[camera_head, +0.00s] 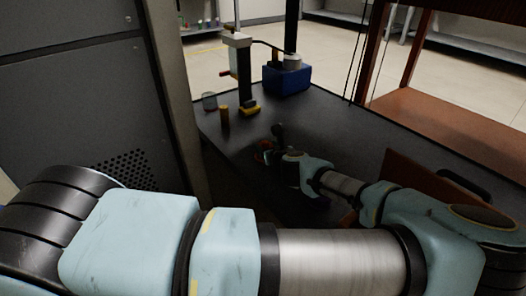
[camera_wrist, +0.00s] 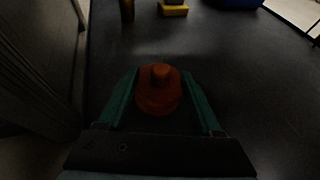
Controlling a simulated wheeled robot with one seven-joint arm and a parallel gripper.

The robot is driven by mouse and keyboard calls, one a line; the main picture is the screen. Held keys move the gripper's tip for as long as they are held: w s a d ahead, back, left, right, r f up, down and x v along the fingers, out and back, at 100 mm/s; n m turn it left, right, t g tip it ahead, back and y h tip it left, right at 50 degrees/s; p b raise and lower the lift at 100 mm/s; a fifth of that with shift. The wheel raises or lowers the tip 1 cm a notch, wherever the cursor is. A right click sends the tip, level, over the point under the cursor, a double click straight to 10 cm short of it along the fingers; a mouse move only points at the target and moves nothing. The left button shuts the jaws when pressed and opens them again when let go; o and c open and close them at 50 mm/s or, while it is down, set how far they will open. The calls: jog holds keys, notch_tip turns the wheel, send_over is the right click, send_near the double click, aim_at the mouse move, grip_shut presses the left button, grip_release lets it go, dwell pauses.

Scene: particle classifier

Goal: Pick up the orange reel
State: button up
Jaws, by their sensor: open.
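The orange reel (camera_wrist: 158,92) stands on the dark tabletop in the wrist view, dim but clear, with a small knob on top. My gripper (camera_wrist: 160,88) is open, with one green finger on each side of the reel. A small gap seems to show at each finger; contact cannot be made out. In the head view my gripper (camera_head: 268,150) is low over the table at the end of my arm, and a small orange patch of the reel (camera_head: 264,145) shows beside it, mostly hidden.
Behind stand a small brown cylinder (camera_head: 225,116), a glass jar (camera_head: 209,101), a stand with a yellow foot (camera_head: 250,108) and a blue-based device (camera_head: 287,78). A dark cabinet (camera_head: 85,85) rises at left; a brown panel (camera_head: 408,177) stands at right. The tabletop (camera_wrist: 250,75) right of the reel is clear.

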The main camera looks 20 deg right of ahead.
grip_shut()
dwell(0.3)
dwell(0.3)
